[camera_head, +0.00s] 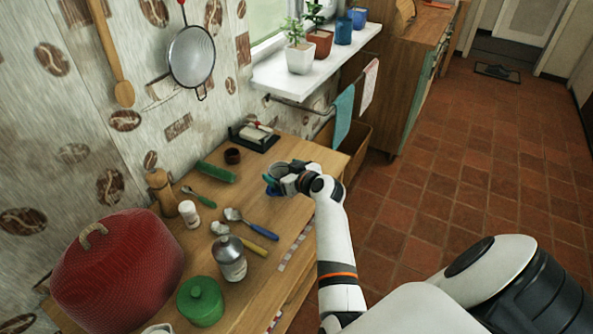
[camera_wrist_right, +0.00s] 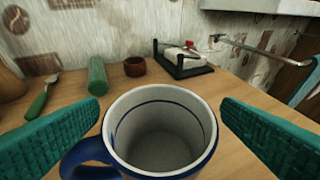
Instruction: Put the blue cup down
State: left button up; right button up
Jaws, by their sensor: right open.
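The blue cup, with a pale inside, a blue rim line and a blue handle, shows large in the right wrist view (camera_wrist_right: 160,150). It is upright over the wooden table (camera_wrist_right: 235,100), its base hidden; it appears to stand on the table. In the head view only a small blue part of the cup (camera_head: 270,183) shows beside my right gripper (camera_head: 276,178). My right gripper's two teal fingers (camera_wrist_right: 160,135) are spread on either side of the cup, with a gap at each side. My left gripper is not in view.

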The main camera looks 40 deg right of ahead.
jog(key=v, duration=1.1)
jog(key=shift+a+f, duration=0.1)
jog(key=s+a+f+n+g, duration=0.1)
jog(key=s+a+f+g, duration=0.35)
jog(key=s+a, duration=0.6)
jog(key=s+a+f+n+g, duration=0.1)
jog(key=s+a+f+g, duration=0.2)
jog(key=s+a+g, duration=0.75)
jog(key=s+d+f+t, duration=0.2)
jog(key=f, duration=1)
jog(key=s+d+f+t, duration=0.2)
jog(key=f, duration=1.1)
jog(key=s+d+f+g, duration=0.1)
jog(key=s+d+f, duration=0.2)
jog(key=s+f, duration=1.3)
jog(key=shift+s+f+n, duration=0.3)
jog(key=shift+s+f, duration=0.05)
jog(key=shift+f, duration=0.2)
